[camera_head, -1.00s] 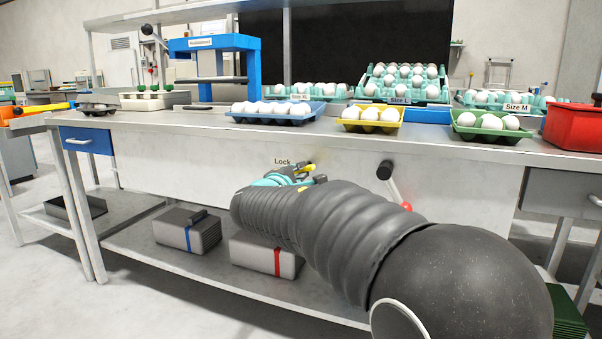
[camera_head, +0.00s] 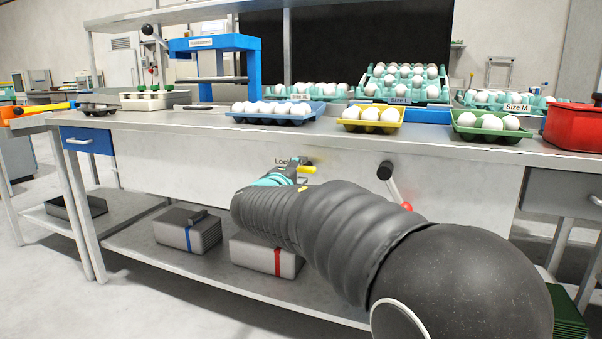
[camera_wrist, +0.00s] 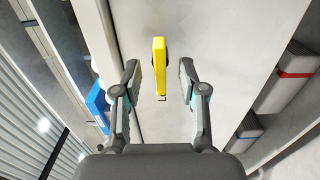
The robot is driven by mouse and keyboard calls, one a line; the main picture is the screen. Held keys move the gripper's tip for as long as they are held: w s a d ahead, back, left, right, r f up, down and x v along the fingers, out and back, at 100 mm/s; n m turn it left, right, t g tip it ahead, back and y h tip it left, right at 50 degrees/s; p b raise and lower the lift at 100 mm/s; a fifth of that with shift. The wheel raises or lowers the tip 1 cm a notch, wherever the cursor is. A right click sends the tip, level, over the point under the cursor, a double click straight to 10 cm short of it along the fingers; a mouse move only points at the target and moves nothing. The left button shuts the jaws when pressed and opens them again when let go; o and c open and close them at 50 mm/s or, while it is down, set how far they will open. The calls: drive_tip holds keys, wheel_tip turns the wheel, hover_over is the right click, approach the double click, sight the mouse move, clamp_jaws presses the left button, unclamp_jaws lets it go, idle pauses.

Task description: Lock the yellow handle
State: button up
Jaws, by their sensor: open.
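The yellow handle (camera_wrist: 159,68) shows in the wrist view as an upright bar on the pale panel, with a dark mount behind it. My gripper (camera_wrist: 160,80) is open, with one finger on each side of the handle and a visible gap to each. In the head view the handle (camera_head: 307,169) shows just beyond my gripper (camera_head: 292,172), beside the "Lock" label (camera_head: 281,161), which is partly covered. My arm hides part of the gripper there. I cannot tell the exact depth between fingertips and handle.
A black-mounted lever with a red knob (camera_head: 406,207) sticks out of the panel to the right. The bench top (camera_head: 200,117) above carries egg trays, among them a blue (camera_head: 272,119) and a yellow one (camera_head: 368,127). Boxes (camera_head: 265,255) lie on the lower shelf.

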drive_tip(key=shift+s, duration=0.1)
drive_tip(key=s+a+r+p, duration=0.1)
drive_tip(key=s+a+r, duration=0.2)
drive_tip(key=s, duration=0.6)
drive_tip(key=s+a+r+p, duration=0.1)
drive_tip(key=s+a+r, duration=0.3)
drive_tip(key=s+r, duration=0.3)
drive_tip(key=s, duration=0.3)
drive_tip(key=shift+s, duration=0.25)
drive_tip(key=shift+a, duration=0.1)
idle(0.3)
